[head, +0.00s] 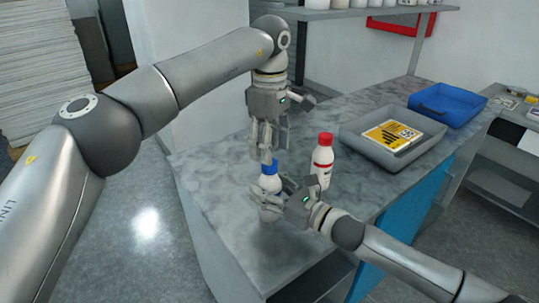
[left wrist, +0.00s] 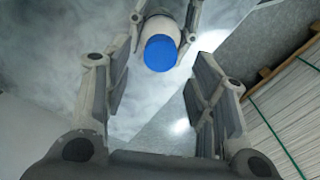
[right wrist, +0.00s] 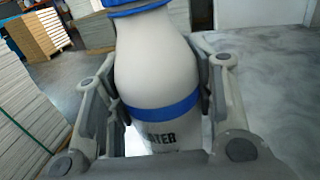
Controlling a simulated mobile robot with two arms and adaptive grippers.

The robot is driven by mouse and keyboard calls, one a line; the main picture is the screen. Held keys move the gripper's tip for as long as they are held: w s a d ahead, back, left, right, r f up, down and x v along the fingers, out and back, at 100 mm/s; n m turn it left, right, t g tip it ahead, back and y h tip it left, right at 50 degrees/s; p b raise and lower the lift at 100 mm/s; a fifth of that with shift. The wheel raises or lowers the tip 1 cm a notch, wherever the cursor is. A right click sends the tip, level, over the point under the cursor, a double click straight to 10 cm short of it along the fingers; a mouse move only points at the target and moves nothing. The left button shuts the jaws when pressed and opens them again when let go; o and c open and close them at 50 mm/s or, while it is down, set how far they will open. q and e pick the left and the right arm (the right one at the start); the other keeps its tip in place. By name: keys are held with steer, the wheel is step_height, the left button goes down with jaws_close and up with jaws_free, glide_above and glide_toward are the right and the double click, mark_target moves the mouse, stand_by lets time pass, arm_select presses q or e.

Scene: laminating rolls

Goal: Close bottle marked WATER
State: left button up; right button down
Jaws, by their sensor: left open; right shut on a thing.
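The white bottle (right wrist: 155,75) with a blue band stands upright on the counter; part of its lettering, "ATER", shows in the right wrist view. In the head view its blue cap (head: 269,167) is on top, and the cap also shows in the left wrist view (left wrist: 161,53). My right gripper (head: 268,203) is shut around the bottle's body. My left gripper (head: 266,152) is open, pointing down just above the blue cap, with nothing between its fingers. Whether the cap is screwed tight cannot be told.
A white bottle with a red cap (head: 322,160) stands to the right on the marbled counter (head: 215,170). Behind it are a grey tray (head: 362,150) holding a yellow-labelled pack (head: 391,136) and a blue tray (head: 447,104). A shelf hangs above the back.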

arm_select(q)
steer(key=shift+r, duration=0.25)
steer(key=shift+c, duration=0.2)
steer(key=n, duration=0.3)
steer(key=shift+r, duration=0.3)
steer(key=n, duration=0.3)
steer(key=r+n, duration=0.1)
steer(key=n, duration=0.2)
steer(key=shift+r, duration=0.15)
steer(key=n, duration=0.2)
steer(key=r+n, duration=0.1)
steer(key=n, duration=0.6)
steer(key=shift+r, duration=0.3)
steer(key=shift+f, duration=4.05)
